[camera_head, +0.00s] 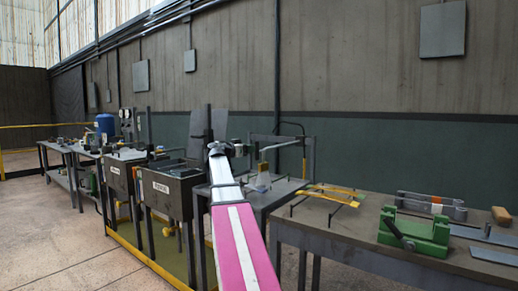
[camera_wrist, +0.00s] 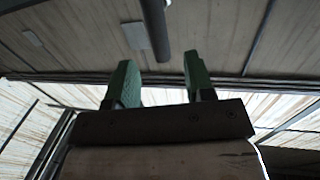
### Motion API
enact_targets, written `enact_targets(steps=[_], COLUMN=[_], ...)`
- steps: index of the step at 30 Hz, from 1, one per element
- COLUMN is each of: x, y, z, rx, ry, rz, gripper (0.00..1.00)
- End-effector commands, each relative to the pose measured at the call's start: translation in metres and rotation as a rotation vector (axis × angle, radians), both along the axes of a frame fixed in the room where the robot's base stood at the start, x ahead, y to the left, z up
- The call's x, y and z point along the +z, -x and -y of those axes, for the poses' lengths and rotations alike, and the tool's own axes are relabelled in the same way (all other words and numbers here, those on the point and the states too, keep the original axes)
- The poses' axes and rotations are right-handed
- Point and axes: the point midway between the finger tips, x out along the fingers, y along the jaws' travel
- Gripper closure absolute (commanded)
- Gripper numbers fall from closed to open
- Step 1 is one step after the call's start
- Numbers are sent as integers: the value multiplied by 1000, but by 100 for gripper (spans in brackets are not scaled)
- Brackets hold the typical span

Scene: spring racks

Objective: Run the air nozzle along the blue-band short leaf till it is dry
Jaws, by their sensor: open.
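My gripper (camera_wrist: 162,80) shows in the wrist view with its two green fingers apart and nothing between them. It points up towards the wall and roof. In the head view my pink and white arm reaches away over the benches, and the small gripper end is hard to make out. I cannot make out a blue band on any leaf. I cannot tell which thing is the air nozzle.
A green vice (camera_head: 415,232) stands on the right bench (camera_head: 345,237), with grey flat bars (camera_head: 494,255) and a looped grey fixture (camera_head: 430,204) near it. Dark tanks (camera_head: 167,190) stand left of my arm. A grey frame (camera_head: 280,143) rises behind it. The floor at left is clear.

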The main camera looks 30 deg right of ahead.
Motion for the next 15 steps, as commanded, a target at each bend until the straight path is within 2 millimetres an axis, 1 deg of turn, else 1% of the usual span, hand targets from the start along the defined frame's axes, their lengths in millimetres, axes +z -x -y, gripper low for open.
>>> enact_targets(steps=[1,6,12,15], x=[0,0,0,0], y=[-3,-9,-14,-15], z=[11,41,66,73], rx=[-3,-3,-1,-1], ry=[0,0,0,0], rz=[-1,-1,-1,-1], gripper=[52,52,52,52])
